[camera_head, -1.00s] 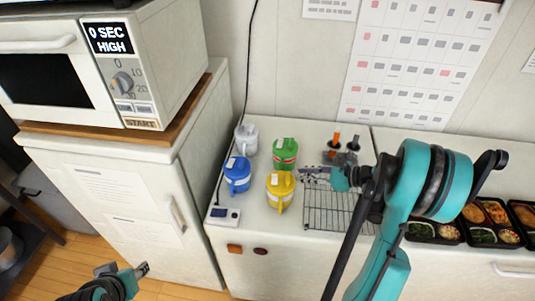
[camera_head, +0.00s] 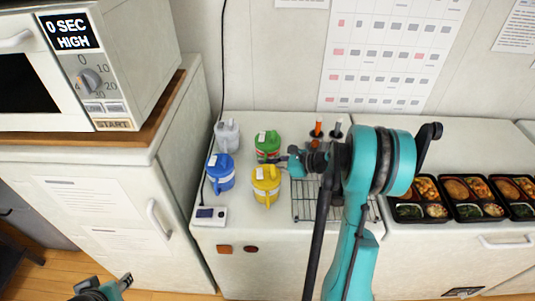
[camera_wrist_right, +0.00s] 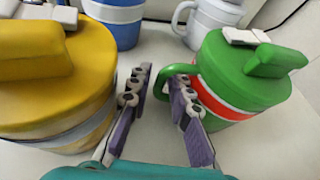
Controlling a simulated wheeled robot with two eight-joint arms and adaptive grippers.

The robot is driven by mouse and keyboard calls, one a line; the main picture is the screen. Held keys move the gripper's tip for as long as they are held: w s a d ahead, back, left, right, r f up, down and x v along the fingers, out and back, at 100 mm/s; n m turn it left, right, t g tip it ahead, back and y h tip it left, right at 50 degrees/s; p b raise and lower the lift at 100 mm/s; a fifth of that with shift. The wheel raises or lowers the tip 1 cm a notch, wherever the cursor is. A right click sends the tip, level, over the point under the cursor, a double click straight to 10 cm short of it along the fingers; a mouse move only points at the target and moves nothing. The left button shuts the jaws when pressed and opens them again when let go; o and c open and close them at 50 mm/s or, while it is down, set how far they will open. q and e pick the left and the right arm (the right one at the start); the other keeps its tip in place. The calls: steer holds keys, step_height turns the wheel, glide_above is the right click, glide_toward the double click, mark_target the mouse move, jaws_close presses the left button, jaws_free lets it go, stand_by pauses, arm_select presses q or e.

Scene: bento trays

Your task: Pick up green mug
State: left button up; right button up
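The green mug (camera_head: 267,143), with a lid and a red-and-white band, stands upright on the white counter. In the right wrist view the green mug (camera_wrist_right: 243,80) is at right, and its handle (camera_wrist_right: 170,82) reaches between the fingertips. My right gripper (camera_head: 284,160) is at the mug's right front side in the head view. In the wrist view the right gripper (camera_wrist_right: 161,78) is open, its fingers apart on either side of the handle. Whether they touch it is unclear. My left gripper (camera_head: 124,282) is low at the left, far from the mug; its opening is unclear.
A yellow mug (camera_head: 266,184) stands close in front, at left in the wrist view (camera_wrist_right: 50,100). A blue mug (camera_head: 221,173) and a white mug (camera_head: 227,136) stand to the left. A wire rack (camera_head: 305,208), small scale (camera_head: 209,215) and bento trays (camera_head: 424,200) share the counter.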

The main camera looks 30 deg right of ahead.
jaws_close()
